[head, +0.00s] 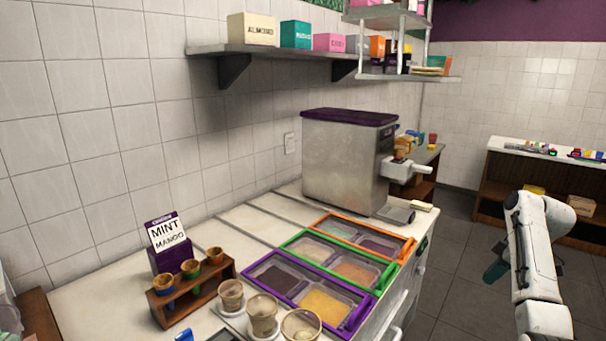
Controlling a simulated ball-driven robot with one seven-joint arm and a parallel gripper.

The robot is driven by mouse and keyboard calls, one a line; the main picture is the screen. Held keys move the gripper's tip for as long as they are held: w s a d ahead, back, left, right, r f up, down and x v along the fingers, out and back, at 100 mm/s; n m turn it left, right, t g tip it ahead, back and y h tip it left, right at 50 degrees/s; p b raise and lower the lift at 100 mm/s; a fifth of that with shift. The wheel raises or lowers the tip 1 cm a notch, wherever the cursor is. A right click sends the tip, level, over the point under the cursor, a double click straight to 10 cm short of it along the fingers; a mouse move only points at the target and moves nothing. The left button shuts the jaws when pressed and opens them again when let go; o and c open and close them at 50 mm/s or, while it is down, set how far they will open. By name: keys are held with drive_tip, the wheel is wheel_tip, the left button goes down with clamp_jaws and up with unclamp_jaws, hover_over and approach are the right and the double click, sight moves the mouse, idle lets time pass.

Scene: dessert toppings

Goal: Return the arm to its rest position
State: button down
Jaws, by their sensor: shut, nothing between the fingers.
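My white arm (540,262) rises at the right edge of the head view, over the floor and clear of the counter. It bends at a rounded joint near its top. A small dark green piece, which looks like my gripper (494,271), sticks out to the lower left of the arm. It is shut and empty. Its fingers are small and dark, and part of it is hidden by the arm. It touches nothing that I can see.
The counter (110,290) holds a steel machine (345,160), topping trays in orange, green and purple frames (291,246), several cups and a wooden cone stand (196,293). A low shelf unit (488,185) stands behind the arm. Floor (455,235) is clear between counter and arm.

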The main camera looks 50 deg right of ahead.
drive_tip(key=w+a+f, duration=0.5)
drive_tip(key=w+a, duration=0.1)
drive_tip(key=a, duration=0.2)
drive_tip(key=w+a+f, duration=0.5)
drive_tip(key=w+a, duration=0.1)
drive_tip(key=a, duration=0.1)
drive_tip(key=w+a+f+g+y, duration=0.1)
drive_tip(key=w+a+f, duration=0.15)
drive_tip(key=a, duration=0.55)
drive_tip(key=w+a+f+g, duration=0.1)
drive_tip(key=a+f, duration=0.2)
drive_tip(key=a, duration=0.5)
drive_tip(key=s+a+f+m, duration=0.1)
drive_tip(key=s+a+f, duration=0.1)
drive_tip(key=a, duration=0.5)
drive_tip(key=s+a+f, duration=0.1)
drive_tip(key=s+a, duration=0.1)
drive_tip(key=a, duration=0.4)
drive_tip(key=s+a+r+g+h, duration=0.1)
drive_tip(key=s+a, duration=0.7)
drive_tip(key=s, duration=0.2)
drive_tip(key=shift+s+r+m+h, duration=0.2)
drive_tip(key=shift+m+h, duration=0.1)
drive_tip(key=shift+a, duration=0.1)
